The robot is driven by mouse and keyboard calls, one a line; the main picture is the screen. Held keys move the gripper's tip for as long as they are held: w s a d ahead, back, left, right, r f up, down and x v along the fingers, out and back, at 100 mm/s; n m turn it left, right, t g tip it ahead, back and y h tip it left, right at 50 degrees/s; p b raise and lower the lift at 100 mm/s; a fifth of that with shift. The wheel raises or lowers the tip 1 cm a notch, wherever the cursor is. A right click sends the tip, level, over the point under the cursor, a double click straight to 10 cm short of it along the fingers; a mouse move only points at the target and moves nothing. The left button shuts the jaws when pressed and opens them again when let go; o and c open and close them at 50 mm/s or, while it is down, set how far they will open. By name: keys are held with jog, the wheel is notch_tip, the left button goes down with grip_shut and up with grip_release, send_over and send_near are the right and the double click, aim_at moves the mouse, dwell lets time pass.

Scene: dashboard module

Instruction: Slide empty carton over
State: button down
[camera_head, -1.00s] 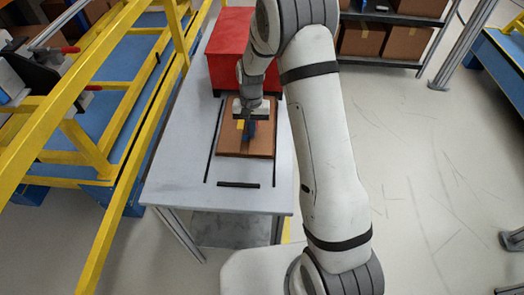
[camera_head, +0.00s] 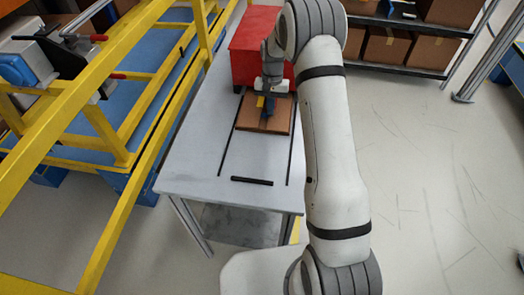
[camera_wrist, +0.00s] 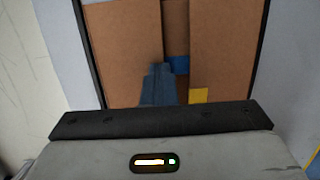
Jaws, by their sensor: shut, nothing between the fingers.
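The brown cardboard carton (camera_head: 249,114) sits on the grey table (camera_head: 200,160) between two dark rails, close to the front of the red box. In the wrist view the carton (camera_wrist: 122,45) shows two wide flaps with a gap between them, a blue patch and a yellow patch. Its inside is mostly hidden. My gripper (camera_head: 268,121) is over the carton, its blue fingers pointing down at it. In the wrist view the closed fingers (camera_wrist: 159,72) are at the gap between the flaps, with nothing held. I cannot tell how deep they reach.
The red box (camera_head: 254,55) stands at the table's far end. A short black bar (camera_head: 252,181) lies across the near end, with clear tabletop before the carton. A yellow frame (camera_head: 125,155) runs along the left. Shelves with cartons (camera_head: 386,47) stand at the back right.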

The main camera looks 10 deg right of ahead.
jog(key=shift+d+f, duration=0.25)
jog(key=shift+f, duration=0.1)
